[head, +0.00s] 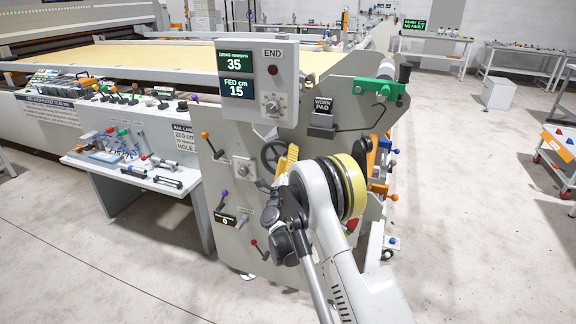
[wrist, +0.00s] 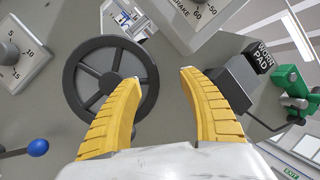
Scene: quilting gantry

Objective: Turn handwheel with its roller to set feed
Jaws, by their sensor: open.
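The dark handwheel (head: 273,153) is a spoked ring on the grey end panel, below the display box. In the wrist view the handwheel (wrist: 72,88) faces me, its right part behind my left finger. My gripper (wrist: 167,78) is open, with yellow ribbed fingers and nothing between them. Its left finger overlaps the wheel's rim in the picture; I cannot tell whether they touch. In the head view my gripper (head: 288,160) is at the wheel's right side and my wrist hides what lies behind. The feed display (head: 239,88) reads FED cm 15, under a drag reading of 35.
A dial (head: 272,106) sits on the display box above the wheel. A worn-pad box (head: 322,120) and green bracket (head: 380,88) stick out at upper right.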

